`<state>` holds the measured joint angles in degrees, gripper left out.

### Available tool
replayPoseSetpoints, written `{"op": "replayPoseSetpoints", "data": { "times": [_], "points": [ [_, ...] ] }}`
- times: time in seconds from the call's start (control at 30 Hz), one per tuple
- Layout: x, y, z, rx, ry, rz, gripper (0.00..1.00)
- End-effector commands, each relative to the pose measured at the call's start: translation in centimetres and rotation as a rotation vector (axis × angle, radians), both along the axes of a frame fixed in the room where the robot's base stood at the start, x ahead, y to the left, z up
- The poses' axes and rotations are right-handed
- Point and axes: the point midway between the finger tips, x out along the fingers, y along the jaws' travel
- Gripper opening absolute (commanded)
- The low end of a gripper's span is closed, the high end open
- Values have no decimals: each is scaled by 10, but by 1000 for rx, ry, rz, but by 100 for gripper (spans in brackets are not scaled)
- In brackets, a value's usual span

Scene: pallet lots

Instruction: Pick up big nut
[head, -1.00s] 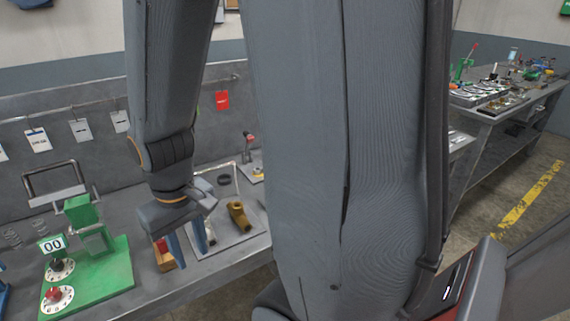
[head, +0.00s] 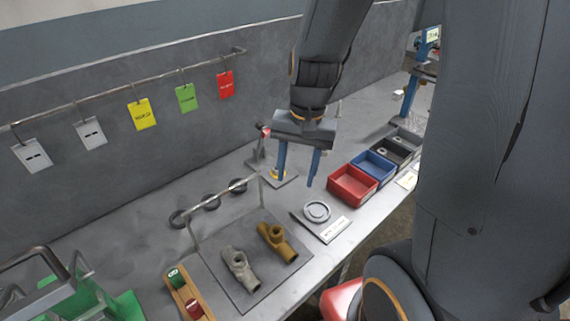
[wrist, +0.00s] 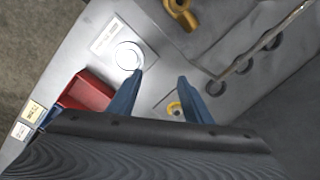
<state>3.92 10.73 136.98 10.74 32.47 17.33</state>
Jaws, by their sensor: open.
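My gripper (head: 296,181) is open and empty above the bench, with its two blue fingers pointing down. In the wrist view the open fingers (wrist: 160,76) have a bench area between them. A small yellow ring-shaped piece (wrist: 174,107) lies there on a light plate, close to the right finger. It may be the big nut; its shape is too small to tell. In the head view this yellow piece (head: 275,174) shows partly behind the left finger, beside a small stand with a red top (head: 262,140). My gripper is apart from it.
A red bin (head: 352,186), a blue bin (head: 374,166) and darker bins stand to the right. A round grey dish (head: 317,211) lies in front. A grey fitting (head: 239,269) and a brass fitting (head: 277,243) lie on a plate with a raised bar. Black rings (head: 211,201) lie behind.

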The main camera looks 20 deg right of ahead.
Motion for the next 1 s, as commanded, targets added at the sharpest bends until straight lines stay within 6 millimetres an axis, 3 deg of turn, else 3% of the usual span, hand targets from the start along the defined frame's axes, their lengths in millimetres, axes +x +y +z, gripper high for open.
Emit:
{"op": "replayPoseSetpoints", "data": {
  "times": [0.03, 0.2, 0.4, 0.57, 1.0],
  "points": [
    [19, -5, 0, 37, 30, -166, 45],
    [77, -16, -5, 169, 133, -700, 45],
    [121, -25, -10, 272, 227, -1069, 45],
    [131, -22, -19, 294, 254, -1147, 45],
    [135, -10, -61, 292, 253, -1142, 45]
  ]
}}
